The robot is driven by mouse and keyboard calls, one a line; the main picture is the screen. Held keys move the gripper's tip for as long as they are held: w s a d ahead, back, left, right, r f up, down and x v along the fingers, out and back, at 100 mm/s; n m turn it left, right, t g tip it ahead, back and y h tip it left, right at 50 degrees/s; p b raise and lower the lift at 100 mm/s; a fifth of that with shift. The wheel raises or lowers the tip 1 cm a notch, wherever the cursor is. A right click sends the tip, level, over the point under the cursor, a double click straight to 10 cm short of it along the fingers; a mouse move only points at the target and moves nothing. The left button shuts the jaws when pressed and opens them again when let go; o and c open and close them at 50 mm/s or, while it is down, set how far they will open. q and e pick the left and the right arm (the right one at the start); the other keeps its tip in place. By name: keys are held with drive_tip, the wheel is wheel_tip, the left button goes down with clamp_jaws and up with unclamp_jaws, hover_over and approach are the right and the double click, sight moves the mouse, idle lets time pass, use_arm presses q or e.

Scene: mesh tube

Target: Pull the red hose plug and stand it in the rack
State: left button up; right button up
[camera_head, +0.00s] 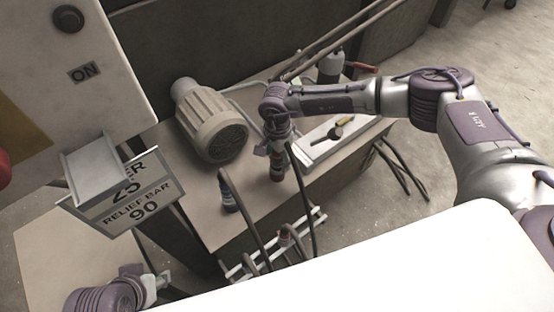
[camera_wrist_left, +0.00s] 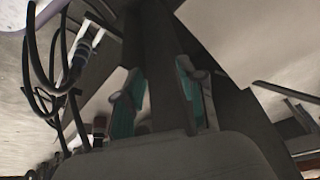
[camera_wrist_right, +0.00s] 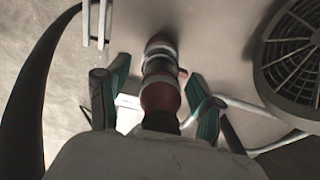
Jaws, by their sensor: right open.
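The red hose plug (camera_head: 276,172) stands on the grey bench, with a dark hose coming from it. My right gripper (camera_head: 277,148) is above it. In the right wrist view the red-banded plug (camera_wrist_right: 160,88) lies between my two teal-padded fingers (camera_wrist_right: 157,108), which are apart with gaps at both sides. A white-railed rack (camera_head: 318,216) is at the bench's front edge, with a hose fitting (camera_head: 287,237) at it. My left gripper (camera_head: 158,283) is low at the left; its fingers (camera_wrist_left: 160,95) are apart, with a dark post visible between them.
A blue-banded plug (camera_head: 228,194) with a hose stands left of the red one. A ribbed motor (camera_head: 213,125) is behind them. A white tray with a black-handled tool (camera_head: 338,130) lies to the right. A sign plate (camera_head: 140,200) and panel overhang the left.

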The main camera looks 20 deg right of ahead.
sight(162, 232)
drive_tip(key=shift+f+b, duration=0.4)
drive_tip(key=shift+f, duration=0.1)
use_arm(q)
drive_tip(key=w+d+r+t, duration=0.2)
drive_tip(key=w+t, duration=0.1)
drive_tip(key=w, duration=0.3)
drive_tip(key=shift+r+t+h, duration=0.15)
drive_tip(key=shift+t+h, duration=0.15)
drive_tip(key=shift+h, duration=0.1)
use_arm(e)
drive_tip(key=shift+f, duration=0.2)
use_arm(q)
drive_tip(key=shift+w+d+r, duration=0.1)
drive_tip(key=shift+w, duration=0.1)
idle(0.4)
